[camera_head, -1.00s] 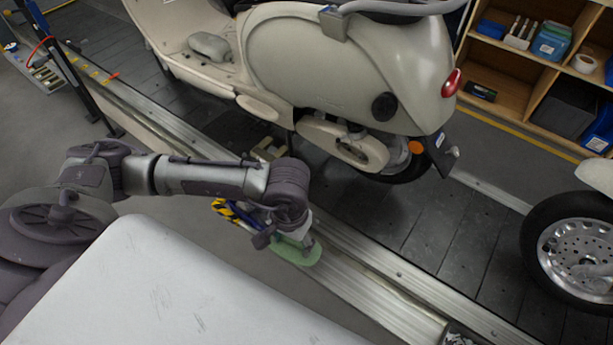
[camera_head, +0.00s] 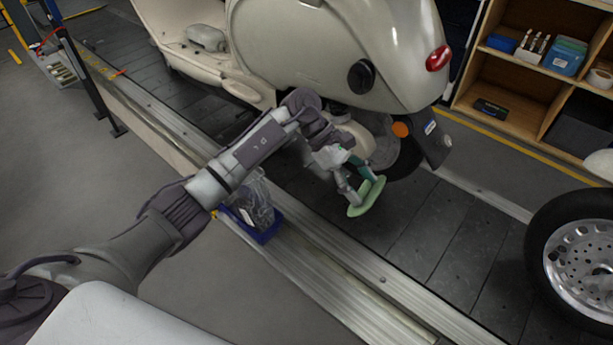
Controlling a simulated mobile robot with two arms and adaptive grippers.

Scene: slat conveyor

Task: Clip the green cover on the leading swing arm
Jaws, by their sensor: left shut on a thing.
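My left gripper (camera_head: 358,184) is shut on the green cover (camera_head: 368,197), a flat pale green oval piece. It holds the cover in the air over the conveyor, beside the rear wheel of the cream scooter (camera_head: 310,50). The scooter's swing arm (camera_head: 352,128) shows low at its rear, partly hidden behind my left wrist and gripper. The cover is apart from the swing arm in the picture. My right gripper is not in view.
A blue bin (camera_head: 262,231) with a clear bag stands by the conveyor's metal edge rail (camera_head: 330,262), below my left forearm. Another wheel (camera_head: 578,255) is at the right. Wooden shelves (camera_head: 500,75) stand at the back right. The slats between are clear.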

